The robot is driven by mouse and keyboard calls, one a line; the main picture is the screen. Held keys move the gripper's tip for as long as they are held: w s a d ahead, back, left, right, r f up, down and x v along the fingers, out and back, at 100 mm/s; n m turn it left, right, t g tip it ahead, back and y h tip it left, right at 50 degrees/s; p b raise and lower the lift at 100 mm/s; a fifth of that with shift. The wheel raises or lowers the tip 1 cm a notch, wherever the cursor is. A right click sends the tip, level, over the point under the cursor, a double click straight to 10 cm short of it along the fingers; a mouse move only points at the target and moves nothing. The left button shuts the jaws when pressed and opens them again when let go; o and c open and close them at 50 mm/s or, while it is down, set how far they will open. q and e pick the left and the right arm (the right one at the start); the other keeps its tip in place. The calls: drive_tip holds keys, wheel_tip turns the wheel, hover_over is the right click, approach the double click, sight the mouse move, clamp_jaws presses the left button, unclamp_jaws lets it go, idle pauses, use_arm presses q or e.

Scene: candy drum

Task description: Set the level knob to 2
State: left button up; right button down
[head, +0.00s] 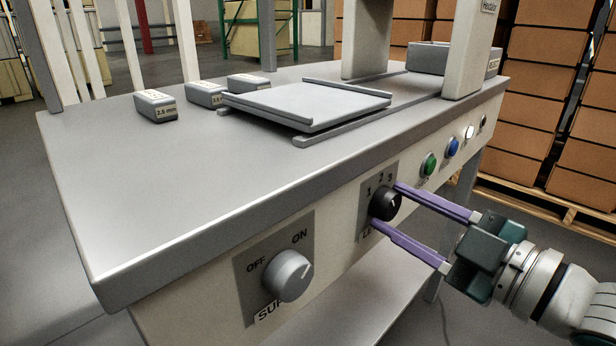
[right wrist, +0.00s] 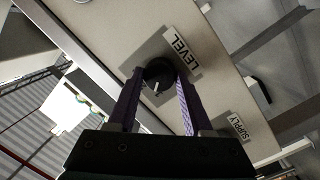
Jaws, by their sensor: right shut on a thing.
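The black level knob (head: 386,203) sits on a grey plate marked 1, 2 and 3 on the front panel of the table. A small white line shows on its face, but I cannot tell for sure which number it points to. My right gripper (head: 387,207) has its two purple fingers on either side of the knob, shut on it. In the right wrist view the knob (right wrist: 158,74) lies between the fingertips, beside the LEVEL label (right wrist: 181,50). My left gripper is not in view.
A larger grey supply knob (head: 288,276) with OFF and ON marks is left of the level knob. Green (head: 430,166), blue (head: 452,148) and white buttons line the panel to the right. A flat tray (head: 305,103) and small grey blocks (head: 156,106) are on the tabletop.

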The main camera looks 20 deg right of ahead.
drive_tip(key=m+p, duration=0.2)
drive_tip(key=m, duration=0.1)
drive_tip(key=shift+r, duration=0.2)
drive_tip(key=shift+f+m+g+p, duration=0.1)
drive_tip(key=shift+m+g+p, duration=0.45)
drive_tip(key=shift+m, duration=0.85)
drive_tip(key=shift+c, duration=1.6)
unclamp_jaws()
drive_tip(key=shift+s+d+p, duration=0.15)
drive_tip(key=shift+s+p, duration=0.2)
drive_tip(key=shift+s, duration=0.05)
drive_tip(key=f+p+v, duration=0.1)
drive_tip(key=p+v, duration=0.1)
drive_tip(key=v, duration=0.7)
drive_tip(key=shift+r, duration=0.4)
